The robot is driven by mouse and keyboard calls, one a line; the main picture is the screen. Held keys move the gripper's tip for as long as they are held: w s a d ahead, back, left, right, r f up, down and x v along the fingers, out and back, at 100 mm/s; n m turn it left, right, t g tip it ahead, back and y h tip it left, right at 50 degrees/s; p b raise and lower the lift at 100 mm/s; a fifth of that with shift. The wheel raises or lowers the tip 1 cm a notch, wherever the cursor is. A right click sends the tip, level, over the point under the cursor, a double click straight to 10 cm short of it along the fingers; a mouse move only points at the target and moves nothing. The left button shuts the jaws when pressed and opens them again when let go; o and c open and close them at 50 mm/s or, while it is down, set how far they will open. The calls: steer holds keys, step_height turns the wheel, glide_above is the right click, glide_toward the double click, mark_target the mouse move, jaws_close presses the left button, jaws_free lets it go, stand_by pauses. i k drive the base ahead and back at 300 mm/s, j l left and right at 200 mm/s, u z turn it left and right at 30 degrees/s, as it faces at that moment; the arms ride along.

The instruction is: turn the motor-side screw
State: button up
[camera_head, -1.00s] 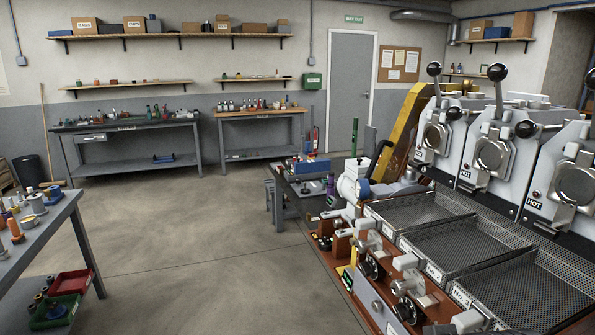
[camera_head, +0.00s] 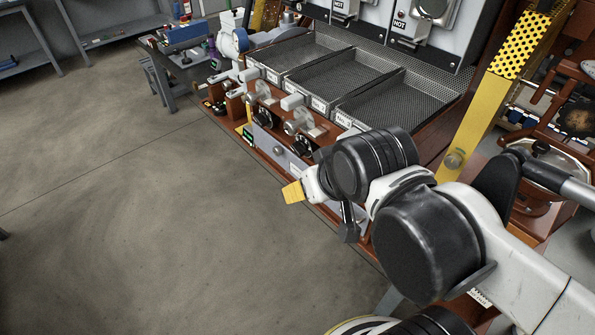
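The sample roaster's front (camera_head: 235,110) runs along the brown base, with a pale grey panel (camera_head: 267,145) low on it. A round metal fastener (camera_head: 278,151) shows on that panel. I cannot tell whether it is the motor-side screw, and no other screw is clear. My arm reaches in from the lower right, and its end covers the right part of the panel and base. My gripper (camera_head: 347,222) is at the arm's far end, beside the roaster's front edge. It is mostly hidden by my wrist, and its opening cannot be made out.
Perforated cooling trays (camera_head: 345,75) lie above the front, with metal handles and black knobs (camera_head: 303,145) below them. A yellow perforated post (camera_head: 490,90) stands at right. A grey bench (camera_head: 185,60) is behind the roaster. The concrete floor (camera_head: 130,230) at left is clear.

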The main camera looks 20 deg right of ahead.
mark_target(277, 150)
steer(key=k+j+z, duration=0.1)
steer(key=j+z, duration=0.2)
steer(key=k+j+z, duration=0.25)
steer(key=j, duration=0.25)
steer(key=k+j+z, duration=0.1)
steer(key=j+z, duration=0.2)
steer(key=k+j+z, duration=0.3)
steer(key=i+l, duration=0.3)
steer(key=i, duration=0.2)
